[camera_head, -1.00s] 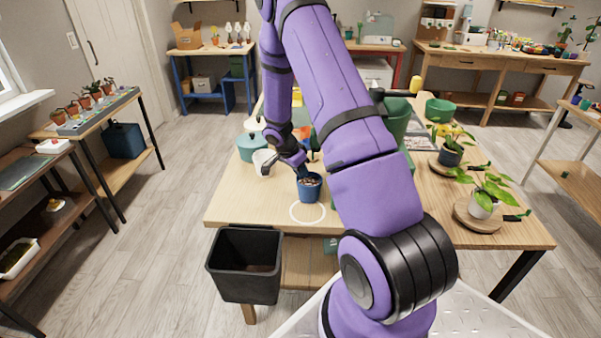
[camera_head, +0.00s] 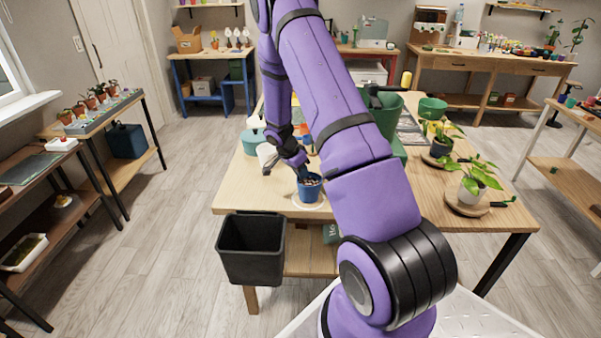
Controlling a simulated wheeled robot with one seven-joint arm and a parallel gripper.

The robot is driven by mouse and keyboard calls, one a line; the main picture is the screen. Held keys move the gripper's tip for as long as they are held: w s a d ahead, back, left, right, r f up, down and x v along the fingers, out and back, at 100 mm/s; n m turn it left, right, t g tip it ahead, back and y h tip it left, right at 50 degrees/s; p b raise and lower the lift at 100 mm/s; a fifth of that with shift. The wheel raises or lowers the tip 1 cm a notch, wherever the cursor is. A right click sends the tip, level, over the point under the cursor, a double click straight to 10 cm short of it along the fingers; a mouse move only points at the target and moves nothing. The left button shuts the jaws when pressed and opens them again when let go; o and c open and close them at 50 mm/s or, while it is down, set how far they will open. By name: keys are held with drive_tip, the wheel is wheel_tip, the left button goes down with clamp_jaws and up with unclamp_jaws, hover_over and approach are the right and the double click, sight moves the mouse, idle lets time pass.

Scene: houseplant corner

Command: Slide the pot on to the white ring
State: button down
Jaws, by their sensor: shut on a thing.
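The blue pot (camera_head: 309,189) stands upright near the front edge of the wooden table, with soil showing at its top. The white ring (camera_head: 308,207) is a thin circle on the tabletop. Its front arc shows just in front of the pot's base, and the pot hides its back part. The pot overlaps the ring; I cannot tell whether it is centred. My gripper (camera_head: 302,173) reaches down to the pot's back left rim and is shut on it. The fingertips are small and partly hidden.
A black bin (camera_head: 251,250) hangs by the table's front left edge. A teal pot (camera_head: 253,141) and a white pot (camera_head: 267,154) stand behind on the left. Leafy plants on wooden saucers (camera_head: 468,203) stand on the right. Tabletop left of the pot is clear.

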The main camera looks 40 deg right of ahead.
drive_tip(key=shift+s+a+f, duration=0.15)
drive_tip(key=c, duration=1.1)
unclamp_jaws()
drive_tip(key=shift+c, duration=0.2)
drive_tip(key=v, duration=1.1)
